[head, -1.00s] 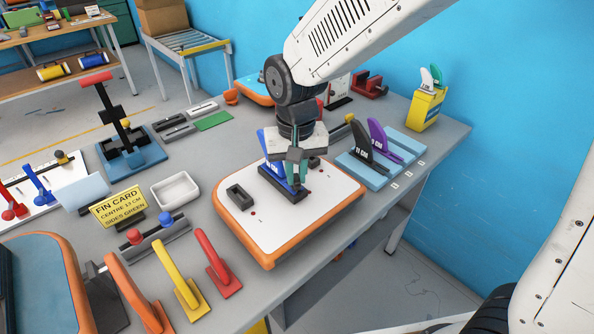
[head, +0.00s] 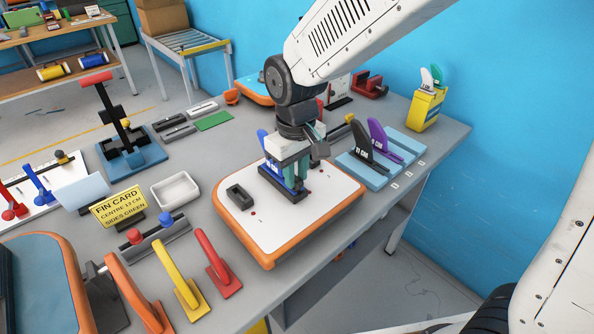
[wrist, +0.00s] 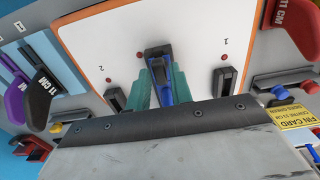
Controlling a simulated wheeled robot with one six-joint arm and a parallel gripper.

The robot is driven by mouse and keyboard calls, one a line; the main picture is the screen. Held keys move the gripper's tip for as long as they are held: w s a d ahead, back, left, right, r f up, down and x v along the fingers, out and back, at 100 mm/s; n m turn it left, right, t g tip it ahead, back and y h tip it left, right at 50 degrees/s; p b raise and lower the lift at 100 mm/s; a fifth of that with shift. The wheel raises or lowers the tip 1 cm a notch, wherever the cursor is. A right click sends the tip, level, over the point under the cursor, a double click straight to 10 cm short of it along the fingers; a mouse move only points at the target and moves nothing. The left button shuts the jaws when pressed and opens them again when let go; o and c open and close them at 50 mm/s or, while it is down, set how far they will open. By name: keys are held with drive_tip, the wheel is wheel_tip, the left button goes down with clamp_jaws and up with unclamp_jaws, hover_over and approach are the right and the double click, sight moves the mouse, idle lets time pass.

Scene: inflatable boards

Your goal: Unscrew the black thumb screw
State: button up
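A blue fin (head: 263,138) stands in the dark centre fin box (head: 293,195) on the white, orange-edged board (head: 245,220). In the wrist view, the blue fin (wrist: 182,84) and the box's dark end (wrist: 157,51) show between my teal fingers. My gripper (head: 289,180) points down at this box, close over it; it also shows in the wrist view (wrist: 161,72). The fingertips lie on either side of the box's end. I cannot make out the black thumb screw clearly; the fingers and fin hide that spot. Whether the fingers are closed on anything is unclear.
Side boxes (head: 238,197) flank the centre one. Black and purple fins (head: 363,142) stand in a blue rack to the right. A rail with red and blue knobs (head: 150,238), a white tray (head: 175,190) and a yellow fin card (head: 119,206) lie left.

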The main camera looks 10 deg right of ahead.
sight(296, 178)
drive_tip(key=shift+o, duration=1)
drive_tip(key=shift+r, duration=0.1)
wheel_tip(296, 178, up, 8)
drive_tip(key=shift+f, duration=0.15)
drive_tip(key=s+d+r+m, duration=0.2)
drive_tip(key=s+d+m, duration=0.1)
drive_tip(key=s+d, duration=0.6)
drive_tip(key=s+d+r+m+t, duration=0.1)
drive_tip(key=s+d+r+m, duration=0.1)
drive_tip(key=s+d, duration=0.8)
drive_tip(key=shift+s+d+r+m, duration=0.15)
drive_tip(key=shift+s+d+m, duration=0.15)
drive_tip(key=shift+d+m, duration=0.65)
